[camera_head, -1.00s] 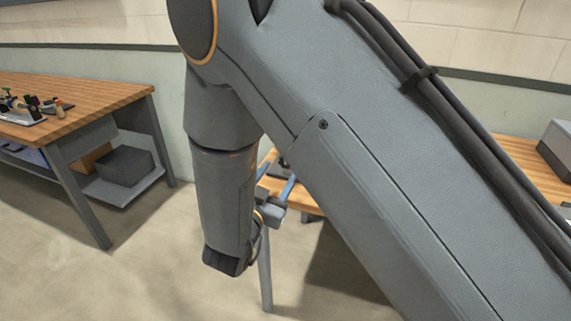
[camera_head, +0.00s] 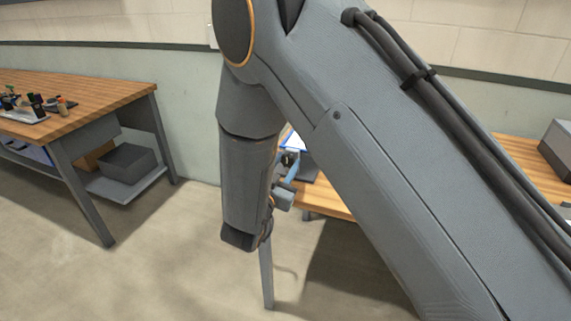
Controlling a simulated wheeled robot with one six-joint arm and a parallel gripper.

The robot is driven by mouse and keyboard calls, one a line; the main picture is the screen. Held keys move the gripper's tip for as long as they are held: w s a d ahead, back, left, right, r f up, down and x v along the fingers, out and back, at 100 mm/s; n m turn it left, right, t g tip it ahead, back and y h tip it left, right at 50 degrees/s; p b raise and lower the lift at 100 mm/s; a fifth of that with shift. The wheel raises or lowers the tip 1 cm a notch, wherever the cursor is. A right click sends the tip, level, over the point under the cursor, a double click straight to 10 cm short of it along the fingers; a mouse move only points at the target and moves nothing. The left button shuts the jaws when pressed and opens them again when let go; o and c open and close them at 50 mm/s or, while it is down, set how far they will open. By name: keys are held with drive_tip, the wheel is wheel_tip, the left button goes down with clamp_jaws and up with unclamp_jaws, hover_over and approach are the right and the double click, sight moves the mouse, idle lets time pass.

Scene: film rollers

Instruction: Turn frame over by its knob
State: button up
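My gripper (camera_head: 289,170) shows only in part, beyond my arm, with a bit of a blue finger in sight. It is at the near edge of the right wooden table (camera_head: 328,206). Whether its fingers are open or shut is hidden. A small blue and white thing (camera_head: 293,141) shows in the gap between my arm links, beyond the gripper. A small dark item lies close to the fingers, too small to make out. I cannot identify the frame or its knob; my arm covers most of that table.
A left wooden table (camera_head: 110,96) carries a tray of small coloured items (camera_head: 25,112). Its lower shelf (camera_head: 128,184) holds a dark grey box (camera_head: 127,160). A grey box (camera_head: 556,148) stands on the right table's far right. The floor between the tables is clear.

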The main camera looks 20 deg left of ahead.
drive_tip(key=shift+m, duration=0.3)
drive_tip(key=m+b, duration=0.2)
drive_tip(key=m, duration=0.1)
drive_tip(key=shift+m, duration=0.4)
drive_tip(key=m+b, duration=0.3)
drive_tip(key=m, duration=0.1)
drive_tip(key=shift+f+m, duration=0.1)
drive_tip(key=shift+m, duration=0.2)
drive_tip(key=m+b, duration=0.3)
drive_tip(key=m, duration=0.1)
drive_tip(key=shift+d+f, duration=0.1)
drive_tip(key=shift+f, duration=0.05)
drive_tip(key=m+b, duration=0.4)
drive_tip(key=shift+m, duration=0.5)
drive_tip(key=o, duration=1.1)
drive_tip(key=shift+c, duration=0.2)
